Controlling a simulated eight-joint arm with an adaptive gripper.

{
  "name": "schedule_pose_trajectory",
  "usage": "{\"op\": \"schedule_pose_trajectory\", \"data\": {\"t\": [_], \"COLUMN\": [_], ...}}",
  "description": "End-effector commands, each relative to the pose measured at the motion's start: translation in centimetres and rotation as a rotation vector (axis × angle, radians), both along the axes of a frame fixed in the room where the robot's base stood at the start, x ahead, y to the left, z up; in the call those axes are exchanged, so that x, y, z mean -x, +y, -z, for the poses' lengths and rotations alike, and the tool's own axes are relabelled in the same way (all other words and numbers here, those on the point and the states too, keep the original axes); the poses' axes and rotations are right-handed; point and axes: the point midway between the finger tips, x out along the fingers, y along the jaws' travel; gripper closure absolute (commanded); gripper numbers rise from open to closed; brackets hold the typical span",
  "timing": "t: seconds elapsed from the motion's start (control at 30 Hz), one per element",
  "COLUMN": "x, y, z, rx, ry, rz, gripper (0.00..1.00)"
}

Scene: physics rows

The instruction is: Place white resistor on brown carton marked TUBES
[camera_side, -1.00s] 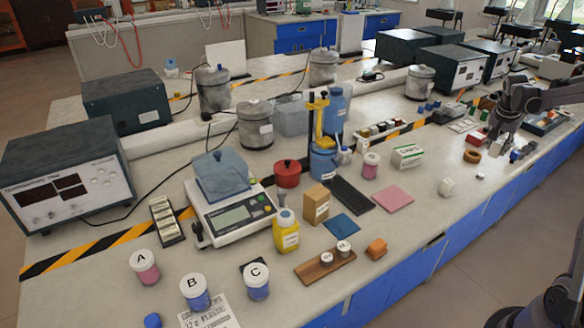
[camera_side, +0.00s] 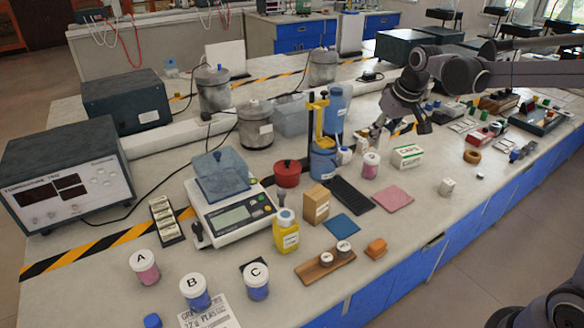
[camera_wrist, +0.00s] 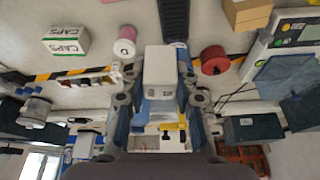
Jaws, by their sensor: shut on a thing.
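My gripper (camera_side: 402,126) is shut on a white block, the white resistor (camera_wrist: 160,68), which sits between the fingers in the wrist view. In the side view the held piece is hard to make out. The gripper is above the back middle of the bench, behind the white CAPS box (camera_side: 407,156). The brown carton marked TUBES (camera_side: 316,206) stands in front of the gripper and to its left, beside the yellow bottle. It also shows at the top right of the wrist view (camera_wrist: 247,14). Its top looks bare.
A black strip (camera_side: 350,195) and blue pad (camera_side: 342,227) lie beside the carton. The front right bench is mostly clear.

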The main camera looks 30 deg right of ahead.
Motion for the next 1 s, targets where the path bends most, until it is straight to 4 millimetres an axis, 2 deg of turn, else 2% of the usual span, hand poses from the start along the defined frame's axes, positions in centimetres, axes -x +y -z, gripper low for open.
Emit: {"op": "schedule_pose_trajectory", "data": {"t": [0.03,0.1,0.33,0.8,1.0], "x": [0.2,0.4,0.4,-3.1,-3.9], "y": [1.7,3.2,5.9,13.9,15.7], "z": [-0.3,-0.5,-0.4,4.9,6.1], "rx": [0.001,0.003,0.004,0.003,0.003], "ry": [-0.003,-0.006,-0.01,-0.01,-0.01], "rz": [-0.05,-0.101,-0.173,-0.172,-0.17], "gripper": [1.0,1.0,1.0,1.0,1.0]}}
